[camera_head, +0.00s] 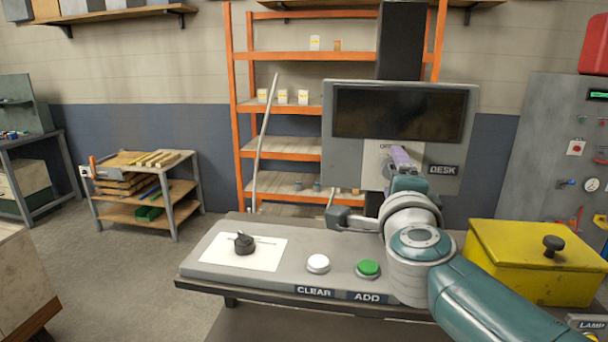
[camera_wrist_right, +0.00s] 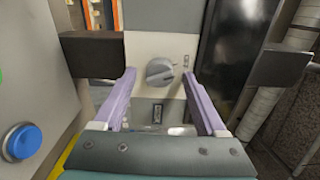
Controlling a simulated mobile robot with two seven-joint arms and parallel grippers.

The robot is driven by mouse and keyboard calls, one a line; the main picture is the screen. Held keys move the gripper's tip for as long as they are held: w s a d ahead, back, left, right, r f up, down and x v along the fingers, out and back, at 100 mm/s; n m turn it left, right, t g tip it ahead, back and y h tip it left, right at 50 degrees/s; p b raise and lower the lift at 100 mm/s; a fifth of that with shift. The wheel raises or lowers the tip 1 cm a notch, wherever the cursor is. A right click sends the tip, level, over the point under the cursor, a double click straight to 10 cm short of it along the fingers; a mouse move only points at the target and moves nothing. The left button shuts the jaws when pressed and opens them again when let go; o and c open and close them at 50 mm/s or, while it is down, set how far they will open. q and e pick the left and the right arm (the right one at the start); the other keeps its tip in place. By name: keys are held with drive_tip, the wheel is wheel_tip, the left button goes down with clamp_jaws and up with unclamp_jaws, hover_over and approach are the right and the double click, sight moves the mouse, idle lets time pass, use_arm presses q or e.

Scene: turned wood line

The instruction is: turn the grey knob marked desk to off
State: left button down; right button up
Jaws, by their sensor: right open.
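The grey knob (camera_wrist_right: 160,72) sits on a pale plate of the upright panel, in the right wrist view. A ridge crosses its face, roughly level in that view; I cannot read its setting. In the head view the pale plate (camera_head: 374,156) has part of the word OFF at its top, and the DESK label (camera_head: 443,170) is at its lower right. My right gripper (camera_head: 403,158) hides most of the knob there. In the wrist view its purple fingers (camera_wrist_right: 158,76) are open, one on each side of the knob, with gaps; contact is not visible. My left gripper is not in view.
Below the panel's dark screen (camera_head: 400,112), the console has a white button (camera_head: 318,263), a green button (camera_head: 368,268) and a white sheet with a black knob (camera_head: 244,243). A yellow lidded box (camera_head: 530,262) stands at the right. A blue button (camera_wrist_right: 21,142) shows in the wrist view.

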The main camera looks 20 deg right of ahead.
drive_tip(key=v, duration=1)
